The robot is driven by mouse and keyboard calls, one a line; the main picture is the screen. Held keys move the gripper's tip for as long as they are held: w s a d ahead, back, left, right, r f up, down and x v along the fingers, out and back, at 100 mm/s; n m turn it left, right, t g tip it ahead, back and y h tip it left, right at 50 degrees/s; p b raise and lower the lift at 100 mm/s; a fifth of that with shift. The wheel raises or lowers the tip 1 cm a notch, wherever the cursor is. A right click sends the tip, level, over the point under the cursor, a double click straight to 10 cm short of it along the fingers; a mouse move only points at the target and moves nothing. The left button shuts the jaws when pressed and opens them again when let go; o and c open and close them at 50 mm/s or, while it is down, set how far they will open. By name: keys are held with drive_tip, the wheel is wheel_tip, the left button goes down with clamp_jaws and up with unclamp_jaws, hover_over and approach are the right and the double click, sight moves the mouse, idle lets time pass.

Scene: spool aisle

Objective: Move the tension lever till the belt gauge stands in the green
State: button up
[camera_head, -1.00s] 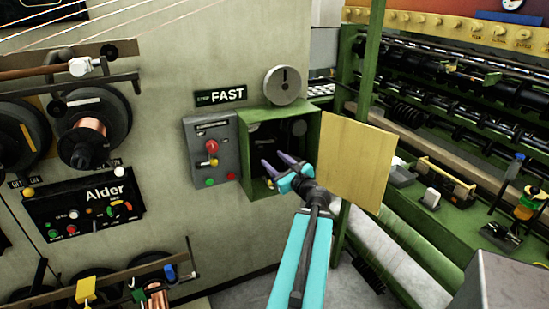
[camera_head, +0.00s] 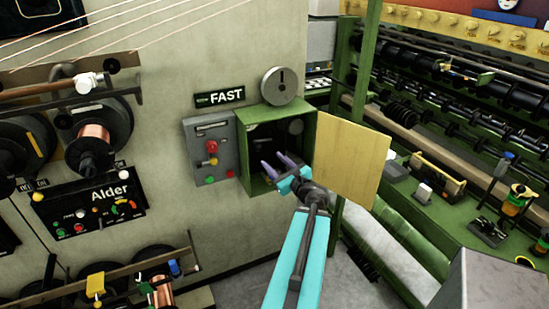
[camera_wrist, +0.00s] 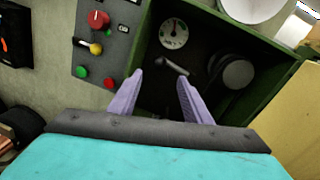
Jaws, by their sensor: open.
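The belt gauge (camera_wrist: 174,33) is a small white dial on the back wall of an open green box (camera_wrist: 277,62). Its dark needle points roughly upward; the coloured zones are too small to read surely. Below it a short grey lever with a pale end, likely the tension lever (camera_wrist: 172,64), slants down to the right. My gripper (camera_wrist: 160,78) is open and empty, its two purple fingers at the box's mouth, below the lever in the wrist view. In the head view my gripper (camera_head: 274,163) is at the open front of the box (camera_head: 243,150); the lever is hard to make out.
The box's yellow door (camera_head: 350,158) stands open just right of my gripper. A grey control panel (camera_head: 199,130) with a red knob and buttons adjoins the box's left side. A round grey disc (camera_wrist: 237,72) sits inside, right of the lever. Green machinery (camera_head: 440,200) stands farther right.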

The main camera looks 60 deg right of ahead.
drive_tip(key=shift+s+a+r+p, duration=0.25)
drive_tip(key=shift+s+p, duration=0.25)
drive_tip(key=shift+p, duration=1.9)
drive_tip(key=shift+s+a+f+p, duration=0.15)
drive_tip(key=shift+a+p, duration=0.05)
drive_tip(key=shift+p, duration=0.4)
drive_tip(key=shift+f, duration=0.1)
